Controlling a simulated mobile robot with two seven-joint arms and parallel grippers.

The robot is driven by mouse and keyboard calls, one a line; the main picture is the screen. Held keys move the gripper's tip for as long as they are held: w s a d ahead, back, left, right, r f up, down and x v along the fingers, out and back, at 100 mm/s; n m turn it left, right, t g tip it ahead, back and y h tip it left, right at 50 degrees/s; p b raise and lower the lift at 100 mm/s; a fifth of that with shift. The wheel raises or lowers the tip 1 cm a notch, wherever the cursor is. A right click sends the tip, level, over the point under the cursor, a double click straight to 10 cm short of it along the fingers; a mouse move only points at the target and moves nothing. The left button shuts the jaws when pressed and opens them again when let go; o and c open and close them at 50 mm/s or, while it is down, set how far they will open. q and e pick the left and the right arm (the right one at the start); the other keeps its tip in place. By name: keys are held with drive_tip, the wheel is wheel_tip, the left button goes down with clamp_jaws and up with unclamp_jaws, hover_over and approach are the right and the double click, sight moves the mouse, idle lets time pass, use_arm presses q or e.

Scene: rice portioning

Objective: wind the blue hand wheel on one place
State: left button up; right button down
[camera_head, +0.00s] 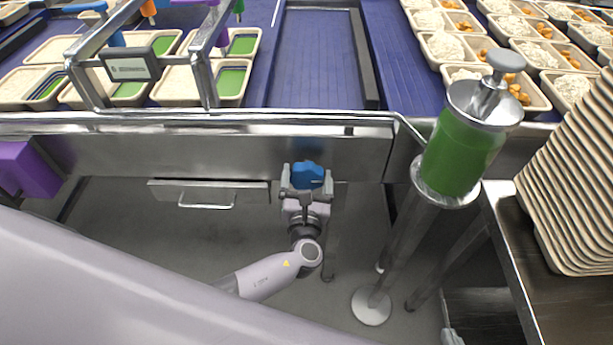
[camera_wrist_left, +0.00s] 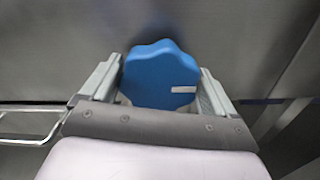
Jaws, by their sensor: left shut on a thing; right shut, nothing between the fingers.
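The blue hand wheel (camera_head: 308,175) is a lobed knob on the front of the steel conveyor frame, below the rail. It fills the middle of the left wrist view (camera_wrist_left: 160,75), with a small white label on its right side. My left gripper (camera_head: 306,180) is shut on it, one finger on each side. The wheel's shaft is hidden. A small pale part at the bottom edge of the head view looks like the tip of my right gripper (camera_head: 452,337); it is shut and empty, away from the wheel.
A green dispenser (camera_head: 462,150) on a steel stand is right of the wheel. Stacked trays (camera_head: 572,190) stand at far right. Blue conveyor belts (camera_head: 315,60) with filled trays lie behind the rail. A drawer-like handle (camera_head: 207,206) is left of the wheel.

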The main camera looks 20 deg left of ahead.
use_arm(q)
drive_tip(key=shift+w+a+r, duration=0.1)
drive_tip(key=shift+r, duration=0.05)
drive_tip(key=o, duration=0.8)
drive_tip(key=shift+v, duration=3.6)
